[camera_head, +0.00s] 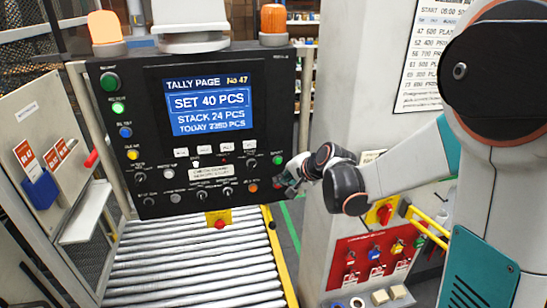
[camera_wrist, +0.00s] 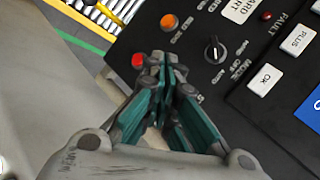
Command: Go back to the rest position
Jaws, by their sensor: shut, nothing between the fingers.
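My gripper (camera_head: 287,180) is at the lower right edge of the black control panel (camera_head: 130,95), with its arm reaching in from the right. In the wrist view the gripper (camera_wrist: 160,62) has its teal fingers drawn together with nothing between them. Its tips are near a red button (camera_wrist: 138,60) and the mode selector knob (camera_wrist: 214,50); whether they touch the panel I cannot tell. The panel's screen (camera_head: 209,100) reads "TALLY PAGE No 47", "SET 40 PCS", "STACK 24 PCS" and "TODAY 2350 PCS".
A roller conveyor (camera_head: 190,265) runs below the panel. A grey column (camera_head: 345,110) stands right of it, carrying a red lockout board (camera_head: 372,258) and a yellow-red switch (camera_head: 383,212). A yellow rail (camera_head: 427,230) is close to my arm.

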